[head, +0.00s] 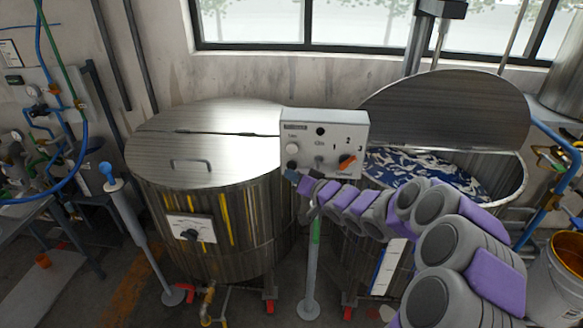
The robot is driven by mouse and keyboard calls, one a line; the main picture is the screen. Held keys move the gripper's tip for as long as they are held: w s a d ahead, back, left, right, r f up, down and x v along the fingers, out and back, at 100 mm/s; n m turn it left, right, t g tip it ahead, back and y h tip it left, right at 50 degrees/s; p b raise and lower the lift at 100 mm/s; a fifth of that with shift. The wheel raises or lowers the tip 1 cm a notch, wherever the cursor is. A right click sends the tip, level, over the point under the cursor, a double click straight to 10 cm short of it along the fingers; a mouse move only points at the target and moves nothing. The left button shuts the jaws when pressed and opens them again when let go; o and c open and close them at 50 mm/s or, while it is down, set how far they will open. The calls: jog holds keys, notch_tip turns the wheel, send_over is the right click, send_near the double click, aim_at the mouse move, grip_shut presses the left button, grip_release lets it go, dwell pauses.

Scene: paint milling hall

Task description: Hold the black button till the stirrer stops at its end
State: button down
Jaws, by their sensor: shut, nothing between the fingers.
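The grey control box (345,128) stands on a post between two steel vats. A white button (292,149) is on its left side, with a dark, seemingly black button (292,163) just under it. My gripper (292,177) is shut and empty, its tip at the box's lower left, by the dark button. I cannot tell whether it touches or presses it. The stirrer's column and head (440,9) rise behind the right vat (515,188). Its lower end is hidden behind the raised lid (450,105). Blue and white paint (425,168) shows in that vat.
The box also carries an orange knob (347,162) and small switches. The left vat (215,230) has a closed lid. A grey post with a blue top (112,185) stands left. A white bucket (555,275) is at the right. My arm covers the right vat's front.

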jog(key=shift+w+d+r+p, duration=0.35)
jog(key=shift+w+p, duration=0.25)
jog(key=shift+p, duration=1.2)
dwell(0.6)
